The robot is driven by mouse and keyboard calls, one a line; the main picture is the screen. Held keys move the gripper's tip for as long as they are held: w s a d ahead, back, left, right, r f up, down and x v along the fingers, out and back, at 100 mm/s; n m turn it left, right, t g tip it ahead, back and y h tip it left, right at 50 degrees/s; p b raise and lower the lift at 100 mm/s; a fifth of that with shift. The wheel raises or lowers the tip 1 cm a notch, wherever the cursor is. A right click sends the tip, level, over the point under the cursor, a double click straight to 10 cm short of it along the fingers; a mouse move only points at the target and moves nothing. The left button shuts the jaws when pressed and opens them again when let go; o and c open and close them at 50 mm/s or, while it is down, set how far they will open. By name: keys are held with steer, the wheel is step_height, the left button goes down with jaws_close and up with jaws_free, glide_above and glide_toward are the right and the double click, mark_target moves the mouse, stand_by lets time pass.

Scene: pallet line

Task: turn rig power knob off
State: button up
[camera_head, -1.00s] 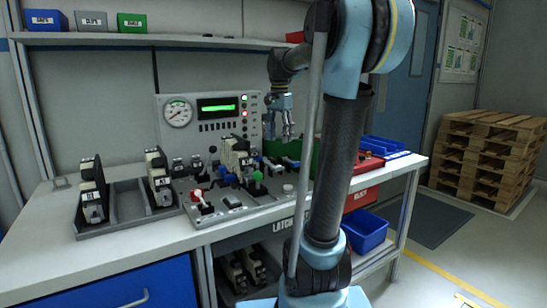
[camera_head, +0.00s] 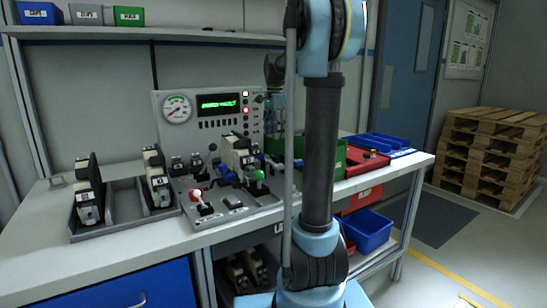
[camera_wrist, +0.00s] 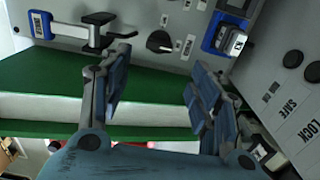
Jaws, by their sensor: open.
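The rig's grey instrument panel (camera_head: 209,121) stands at the back of the bench, with a round gauge (camera_head: 177,110) and a lit green display (camera_head: 217,104). A small dark knob (camera_head: 259,98) sits at the panel's upper right. In the wrist view, a black rotary knob (camera_wrist: 159,41) is on a grey surface, just beyond and between my fingertips. In the head view, my own arm hides most of the gripper.
A black lever handle (camera_wrist: 98,33) stands left of the knob, and a blue-framed switch (camera_wrist: 226,38) right of it. A green bin (camera_wrist: 60,88) lies below the fingers.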

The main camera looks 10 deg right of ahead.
mark_target(274, 156)
step_height(274, 156, down, 10)
steer(key=shift+f, duration=0.25)
steer(key=shift+c, duration=0.6)
steer(key=c, duration=0.9)
